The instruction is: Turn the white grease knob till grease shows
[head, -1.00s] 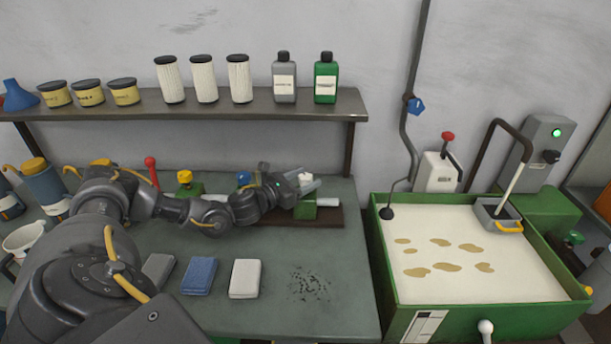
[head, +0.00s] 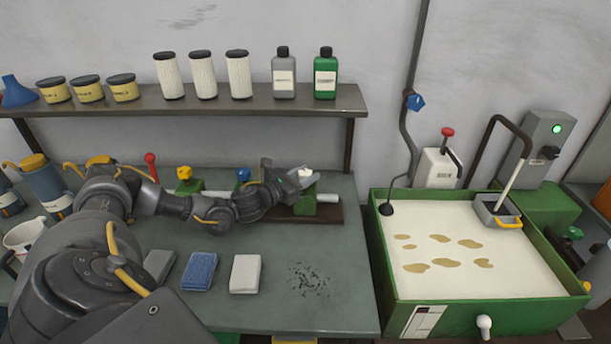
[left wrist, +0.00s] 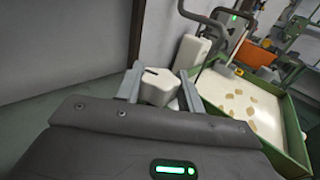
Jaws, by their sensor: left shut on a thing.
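The white grease knob (head: 305,172) sits on top of a green block (head: 318,206) at the right end of a row of valves on the bench. My left gripper (head: 302,178) has come in from the left and is shut on the knob. In the left wrist view, the white knob (left wrist: 157,88) shows a dark slot and sits between the two fingers of my left gripper (left wrist: 159,95). The wrist hides part of the block, and I cannot make out any grease there. My right gripper is not in view.
Blue (head: 243,175), yellow (head: 184,173) and red (head: 150,160) knobs stand left along the row. A shelf (head: 200,107) with cans, filters and bottles hangs behind. Blue (head: 199,271) and white (head: 245,274) cloths lie in front. A green tank (head: 410,292) stands right.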

